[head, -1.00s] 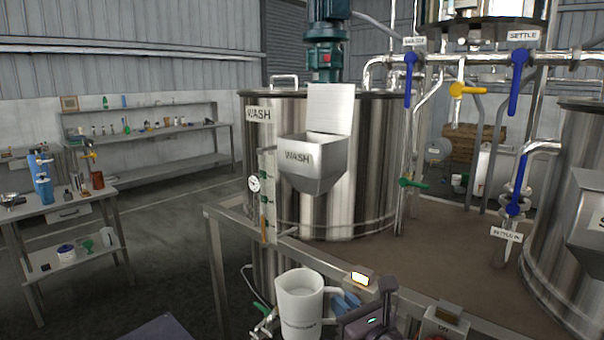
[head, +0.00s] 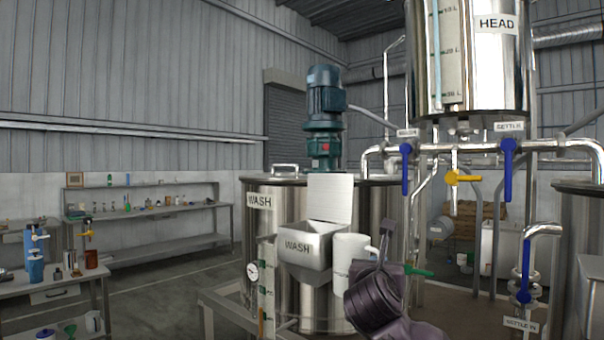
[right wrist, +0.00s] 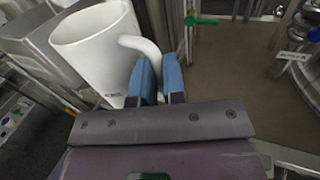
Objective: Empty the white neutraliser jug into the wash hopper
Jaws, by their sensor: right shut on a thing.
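The white neutraliser jug (head: 350,262) is upright in the head view, just right of the wash hopper (head: 306,246). The hopper is a grey box marked WASH on the front of the steel wash tank (head: 262,225), with its lid (head: 330,198) standing raised. My right gripper (head: 381,252) is shut on the jug's handle. In the right wrist view its blue fingers (right wrist: 156,78) close on the handle, and the jug (right wrist: 105,50) shows its open mouth; its contents cannot be seen. My left gripper is not in view.
Blue-handled valves (head: 405,165), a yellow valve (head: 462,177) and a green valve handle (head: 418,271) are on the pipes to the right. A gauge (head: 252,271) and level tube stand left of the hopper. A bench (head: 50,290) is at the far left.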

